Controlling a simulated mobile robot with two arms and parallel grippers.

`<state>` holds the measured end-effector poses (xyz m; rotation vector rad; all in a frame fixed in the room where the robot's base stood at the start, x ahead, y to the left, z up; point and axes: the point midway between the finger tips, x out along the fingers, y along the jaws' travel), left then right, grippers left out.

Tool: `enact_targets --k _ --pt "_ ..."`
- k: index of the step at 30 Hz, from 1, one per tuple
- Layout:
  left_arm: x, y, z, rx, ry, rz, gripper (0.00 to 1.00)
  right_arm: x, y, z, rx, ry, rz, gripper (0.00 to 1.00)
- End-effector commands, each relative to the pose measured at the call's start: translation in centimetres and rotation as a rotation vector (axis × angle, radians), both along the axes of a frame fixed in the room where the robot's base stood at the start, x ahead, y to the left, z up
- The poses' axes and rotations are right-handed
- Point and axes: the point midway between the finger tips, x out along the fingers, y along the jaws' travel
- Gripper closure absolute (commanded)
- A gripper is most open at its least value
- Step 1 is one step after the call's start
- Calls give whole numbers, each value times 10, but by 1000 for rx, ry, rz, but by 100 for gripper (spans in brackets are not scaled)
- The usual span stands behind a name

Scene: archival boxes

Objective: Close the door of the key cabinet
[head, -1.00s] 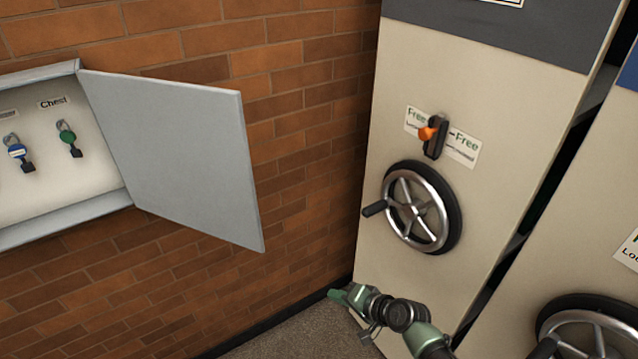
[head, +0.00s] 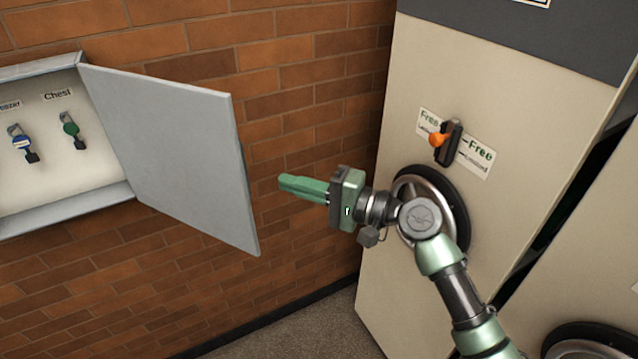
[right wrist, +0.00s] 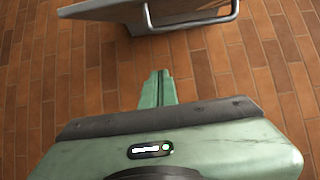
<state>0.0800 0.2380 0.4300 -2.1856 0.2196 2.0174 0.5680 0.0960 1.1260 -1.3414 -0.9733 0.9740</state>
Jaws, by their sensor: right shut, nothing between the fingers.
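The key cabinet (head: 75,212) hangs on the brick wall at the left of the head view. Its grey door (head: 170,150) stands wide open, swung out to the right. Keys with a blue tag (head: 22,146) and a green tag (head: 71,131) hang inside; the cabinet's left part is out of frame. My right gripper (head: 284,186) is shut and empty, to the right of the door's free edge and apart from it, pointing left. In the right wrist view the shut fingers (right wrist: 157,88) point toward a grey panel edge with a handle, likely the door (right wrist: 105,8). My left gripper is not in view.
A beige shelving unit (head: 400,300) with a handwheel (head: 455,205) and an orange-knobbed lock lever (head: 437,139) stands to the right, close to my right arm. Another unit with a wheel (head: 585,345) is at the lower right. Brick wall (head: 300,80) lies behind the door.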

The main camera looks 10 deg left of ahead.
Motion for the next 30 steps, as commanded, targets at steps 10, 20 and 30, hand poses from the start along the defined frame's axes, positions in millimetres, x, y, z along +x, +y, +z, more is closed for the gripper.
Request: enact_targets --k 10,20,30 --pt "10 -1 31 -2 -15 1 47 -22 36 1 -1 1 -1 100" --pt "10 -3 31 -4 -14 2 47 -28 39 -1 0 0 -2 100" --pt "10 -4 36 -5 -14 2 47 -29 38 0 -1 1 -27 100"
